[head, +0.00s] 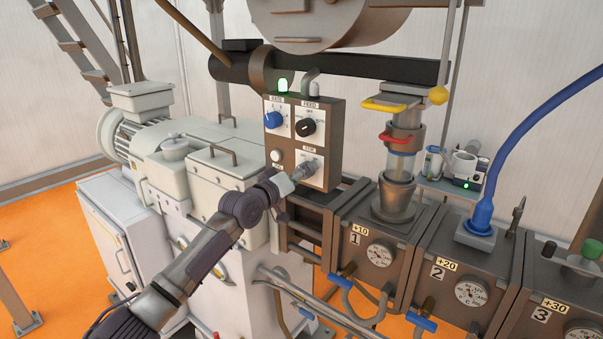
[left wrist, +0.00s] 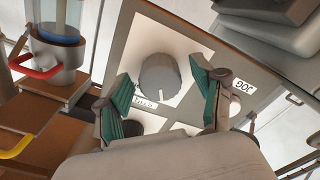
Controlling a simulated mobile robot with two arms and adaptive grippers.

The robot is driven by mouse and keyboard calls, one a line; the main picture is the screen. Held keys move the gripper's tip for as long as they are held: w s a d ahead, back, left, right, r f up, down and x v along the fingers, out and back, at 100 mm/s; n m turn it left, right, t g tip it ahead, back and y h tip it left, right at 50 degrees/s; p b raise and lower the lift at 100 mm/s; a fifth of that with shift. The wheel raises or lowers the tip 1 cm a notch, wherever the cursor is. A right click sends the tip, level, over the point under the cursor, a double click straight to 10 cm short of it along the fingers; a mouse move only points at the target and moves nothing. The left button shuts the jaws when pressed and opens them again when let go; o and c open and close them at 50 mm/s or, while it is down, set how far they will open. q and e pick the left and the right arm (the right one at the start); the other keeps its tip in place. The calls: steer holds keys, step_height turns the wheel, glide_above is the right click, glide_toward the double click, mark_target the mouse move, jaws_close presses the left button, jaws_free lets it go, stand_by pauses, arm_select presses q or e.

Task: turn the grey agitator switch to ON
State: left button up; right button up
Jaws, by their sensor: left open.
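The grey agitator switch (head: 304,170) is a round knob on a white plate at the lower right of the control panel (head: 328,155). In the left wrist view the grey knob (left wrist: 160,77) is near the middle, with a short pale mark at its lower edge. I cannot read which position it points to. My left gripper (head: 294,180) is at the panel in the head view, close to the knob. In the left wrist view its two green-padded fingers (left wrist: 160,84) are open, one on each side of the knob, with visible gaps. My right gripper is not in view.
A blue knob (head: 273,120) and a black knob (head: 306,127) sit above on the panel. A glass-walled feeder (head: 403,150) stands to the right. A grey motor housing (head: 133,120) is at the left.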

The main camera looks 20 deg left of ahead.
arm_select(q)
steer(key=shift+c, duration=1.1)
steer(key=c, duration=0.9)
steer(key=shift+a+m+b, duration=0.1)
steer(key=shift+m+b, duration=1.75)
steer(key=shift+m, duration=4.05)
